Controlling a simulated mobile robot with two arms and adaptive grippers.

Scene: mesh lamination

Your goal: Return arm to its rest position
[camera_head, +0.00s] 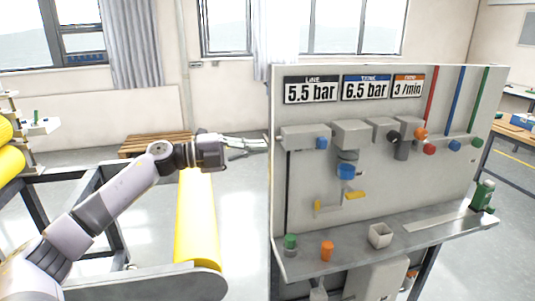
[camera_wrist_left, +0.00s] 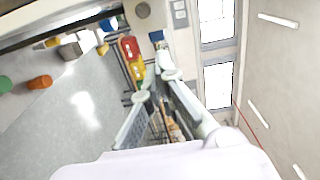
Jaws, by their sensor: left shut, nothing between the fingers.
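My left arm (camera_head: 105,205) reaches in from the lower left of the head view. Its gripper (camera_head: 256,146) points right, just left of the grey panel's edge. The gripper is shut and empty. In the left wrist view the two fingers (camera_wrist_left: 158,82) extend upward from the bottom of the picture, with nothing held between them. My right gripper does not show in either view.
A grey panel (camera_head: 300,220) with pressure signs, knobs and valves stands at right. Its shelf (camera_head: 345,247) bears an orange cup (camera_head: 327,250) and a small grey box (camera_head: 380,236). A yellow roll (camera_head: 198,225) lies below my left arm. A wooden pallet (camera_head: 150,142) is behind.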

